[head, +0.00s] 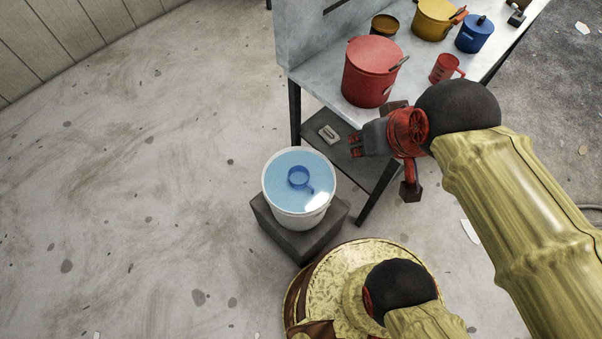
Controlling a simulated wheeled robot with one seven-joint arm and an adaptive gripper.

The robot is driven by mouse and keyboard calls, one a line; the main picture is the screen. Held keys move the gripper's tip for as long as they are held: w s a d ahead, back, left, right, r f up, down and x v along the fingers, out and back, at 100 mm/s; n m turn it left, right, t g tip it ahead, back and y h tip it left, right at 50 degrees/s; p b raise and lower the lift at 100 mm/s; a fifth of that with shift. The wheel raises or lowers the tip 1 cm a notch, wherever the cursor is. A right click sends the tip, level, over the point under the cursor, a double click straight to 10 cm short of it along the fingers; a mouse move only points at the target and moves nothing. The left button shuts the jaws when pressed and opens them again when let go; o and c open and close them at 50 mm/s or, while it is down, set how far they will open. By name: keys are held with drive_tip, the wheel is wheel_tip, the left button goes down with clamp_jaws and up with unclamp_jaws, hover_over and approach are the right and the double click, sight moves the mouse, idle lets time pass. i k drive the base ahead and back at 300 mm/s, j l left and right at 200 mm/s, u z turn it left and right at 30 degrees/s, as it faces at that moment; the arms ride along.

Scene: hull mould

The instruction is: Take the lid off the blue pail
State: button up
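The blue pail (474,36) stands on the bench at the upper right, beside the yellow pail. Its blue lid (476,25) appears to sit on top, with a small dark knob or handle (481,20) on it. My gripper (380,143) is well to the lower left of the blue pail, in front of the bench's near edge in the picture. It appears apart from the pail and its lid.
A red pail (368,80) with a dark handle stands near the bench (408,105) edge. A red mug (445,68), a yellow pail (432,22) and a brown pot (384,26) are near. A white bucket of blue liquid (300,214) stands on a grey block (330,225). The left floor is clear.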

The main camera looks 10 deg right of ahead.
sight(479, 24)
drive_tip(key=z, duration=1.3)
drive_tip(key=l, duration=0.3)
drive_tip(key=i+l, duration=0.1)
drive_tip(key=l, duration=0.2)
drive_tip(key=i+l+u, duration=0.1)
drive_tip(key=i+l, duration=0.2)
drive_tip(key=i+l+u, duration=0.1)
drive_tip(key=i+l, duration=0.15)
drive_tip(key=l, duration=0.15)
drive_tip(key=i+l+u, duration=0.1)
drive_tip(key=i+l, duration=0.2)
drive_tip(key=i+l+u, duration=0.1)
drive_tip(key=l, duration=0.4)
drive_tip(key=i+l+u, duration=0.1)
drive_tip(key=i+l, duration=0.25)
drive_tip(key=i+l+u, duration=0.1)
drive_tip(key=i, duration=0.4)
drive_tip(key=i+l+u, duration=0.1)
drive_tip(key=i, duration=0.35)
drive_tip(key=i+l+u, duration=0.1)
drive_tip(key=i, duration=0.4)
drive_tip(key=l, duration=0.1)
